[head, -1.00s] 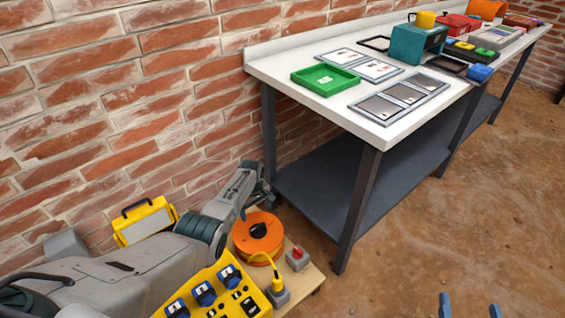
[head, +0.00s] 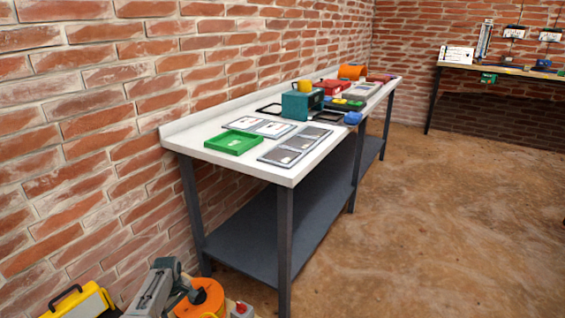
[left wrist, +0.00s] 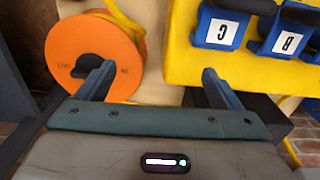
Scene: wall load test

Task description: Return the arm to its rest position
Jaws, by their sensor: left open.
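My left arm (head: 154,290) shows at the bottom left of the head view, low beside the orange reel. In the left wrist view my left gripper (left wrist: 153,84) has its two dark fingers wide apart, with nothing held between them. Beyond the fingers are the orange reel (left wrist: 64,52) on the left and a yellow panel (left wrist: 190,70) on the right. My right gripper is not in view.
A white-topped bench (head: 215,170) runs along the brick wall, bearing a green tray (head: 234,143), framed cards and a teal box (head: 300,105). A yellow case (head: 85,303) is at bottom left. Another bench (head: 510,72) stands far right. The brown floor (head: 430,220) between is clear.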

